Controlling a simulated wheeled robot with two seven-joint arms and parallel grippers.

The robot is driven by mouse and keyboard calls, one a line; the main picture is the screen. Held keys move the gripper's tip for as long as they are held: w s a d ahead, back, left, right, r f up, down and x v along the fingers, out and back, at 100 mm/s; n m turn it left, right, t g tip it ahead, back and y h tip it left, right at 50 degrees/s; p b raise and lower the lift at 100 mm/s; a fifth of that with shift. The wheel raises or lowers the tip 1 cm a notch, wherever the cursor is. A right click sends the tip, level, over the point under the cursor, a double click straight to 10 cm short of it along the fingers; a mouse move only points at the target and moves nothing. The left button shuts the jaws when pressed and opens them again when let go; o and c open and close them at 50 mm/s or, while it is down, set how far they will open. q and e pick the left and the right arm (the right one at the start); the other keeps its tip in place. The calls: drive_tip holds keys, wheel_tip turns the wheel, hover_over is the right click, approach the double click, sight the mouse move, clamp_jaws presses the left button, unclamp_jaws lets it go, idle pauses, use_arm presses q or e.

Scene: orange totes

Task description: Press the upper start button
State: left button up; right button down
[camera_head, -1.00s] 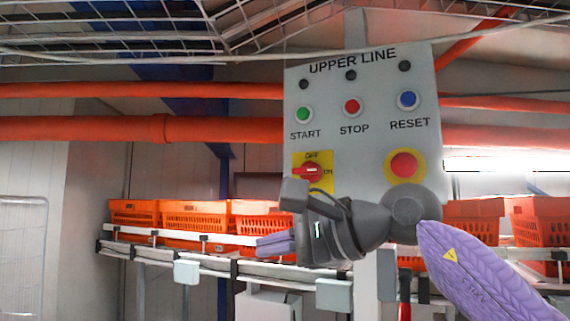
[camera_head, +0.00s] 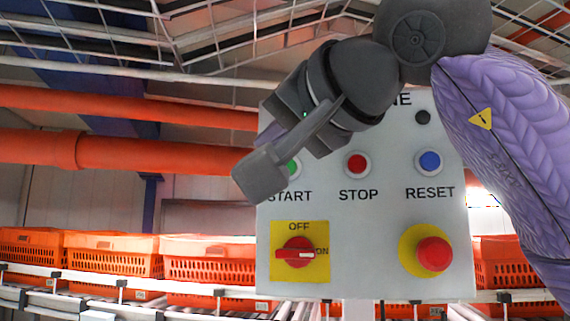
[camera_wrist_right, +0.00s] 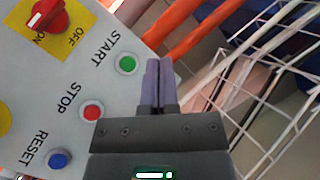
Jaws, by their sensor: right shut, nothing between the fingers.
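The grey control panel (camera_head: 365,275) has a green start button (camera_head: 294,167) at its left, partly hidden behind my right wrist in the head view. The whole start button shows in the right wrist view (camera_wrist_right: 126,64). My right gripper's purple fingers (camera_wrist_right: 158,64) are shut and empty, just to the right of the start button in that view. Whether they touch the panel I cannot tell. In the head view only a sliver of the fingers shows beside the wrist. My left gripper is out of view.
The red stop button (camera_head: 357,164) and blue reset button (camera_head: 429,162) sit to the right of start. Below are a red rotary switch (camera_head: 297,253) and a red emergency button (camera_head: 433,253). A wire mesh (camera_head: 220,40) hangs above. Orange totes (camera_head: 115,255) stand behind.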

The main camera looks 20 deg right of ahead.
drive_tip(key=w+d+p, duration=0.3)
drive_tip(key=w+d, duration=0.1)
drive_tip(key=w, duration=0.3)
drive_tip(key=shift+w, duration=0.3)
idle(1.8)
drive_tip(key=shift+w+d+p, duration=0.2)
drive_tip(key=shift+w+p, duration=0.2)
drive_tip(key=shift+p, duration=0.1)
drive_tip(key=shift+w+d+p, duration=0.2)
drive_tip(key=shift+w+p, duration=0.15)
drive_tip(key=shift+p, duration=0.05)
idle(0.5)
drive_tip(key=shift+s+a+b, duration=0.35)
drive_tip(key=shift+s+a, duration=0.05)
drive_tip(key=shift+s, duration=0.3)
